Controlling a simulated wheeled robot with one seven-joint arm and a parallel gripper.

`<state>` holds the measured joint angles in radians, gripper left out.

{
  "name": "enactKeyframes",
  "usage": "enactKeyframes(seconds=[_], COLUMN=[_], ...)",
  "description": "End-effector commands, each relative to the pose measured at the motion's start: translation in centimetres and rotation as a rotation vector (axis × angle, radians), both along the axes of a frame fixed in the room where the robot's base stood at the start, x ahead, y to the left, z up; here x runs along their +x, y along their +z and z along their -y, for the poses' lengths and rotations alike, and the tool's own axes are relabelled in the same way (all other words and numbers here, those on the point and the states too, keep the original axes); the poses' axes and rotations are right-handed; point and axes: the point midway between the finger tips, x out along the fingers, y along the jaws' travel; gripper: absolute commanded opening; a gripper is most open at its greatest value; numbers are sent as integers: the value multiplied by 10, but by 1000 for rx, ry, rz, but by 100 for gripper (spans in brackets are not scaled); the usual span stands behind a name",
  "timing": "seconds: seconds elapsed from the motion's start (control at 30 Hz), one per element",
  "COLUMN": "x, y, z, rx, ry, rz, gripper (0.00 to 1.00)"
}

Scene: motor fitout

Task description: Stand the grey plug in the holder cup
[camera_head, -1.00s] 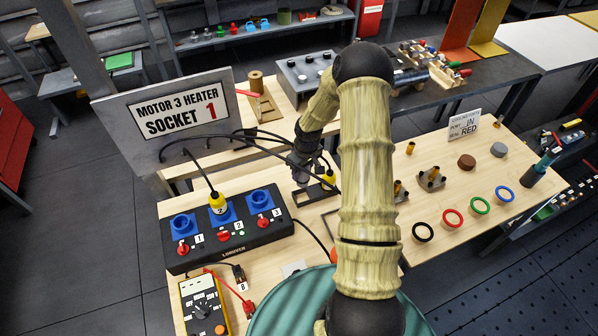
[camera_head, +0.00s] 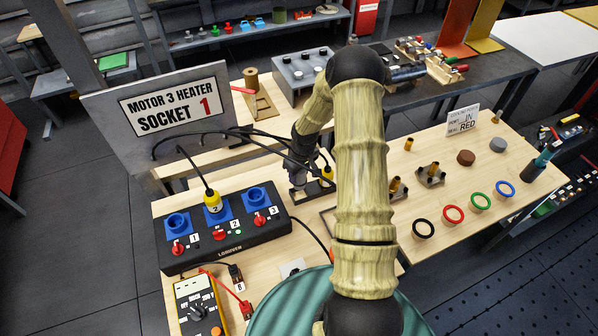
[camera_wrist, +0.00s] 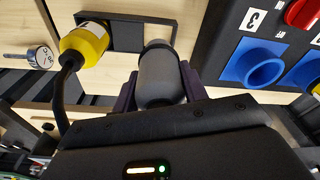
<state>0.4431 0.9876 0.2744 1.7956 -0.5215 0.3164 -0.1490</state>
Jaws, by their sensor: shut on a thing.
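The grey plug (camera_wrist: 160,78) is between the purple fingers of my gripper (camera_wrist: 158,92) in the wrist view, and the gripper is shut on it. The plug's far end overlaps the right end of the black holder (camera_wrist: 125,42) in that view. I cannot tell whether it is in a cup or just above. A yellow plug (camera_wrist: 84,45) with a black cable stands at the holder's other end. In the head view my gripper (camera_head: 297,178) is low over the holder (camera_head: 314,190), partly hidden by my arm and cables.
The black socket box (camera_head: 225,236) with blue sockets stands to the left of the holder, with a yellow plug (camera_head: 213,201) in its middle socket. Black cables arch near my gripper. A multimeter (camera_head: 202,306) lies in front. Coloured rings lie on the right-hand table.

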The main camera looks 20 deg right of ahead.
Motion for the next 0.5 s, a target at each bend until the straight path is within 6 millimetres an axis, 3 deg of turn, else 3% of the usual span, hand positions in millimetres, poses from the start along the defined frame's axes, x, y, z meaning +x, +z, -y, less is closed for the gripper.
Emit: enactKeyframes(seconds=[0.2,0.5], x=[0,0], y=[-21,-28], z=[0,0], rx=[0,0], ry=[0,1], rz=[0,0], gripper=[16,16])
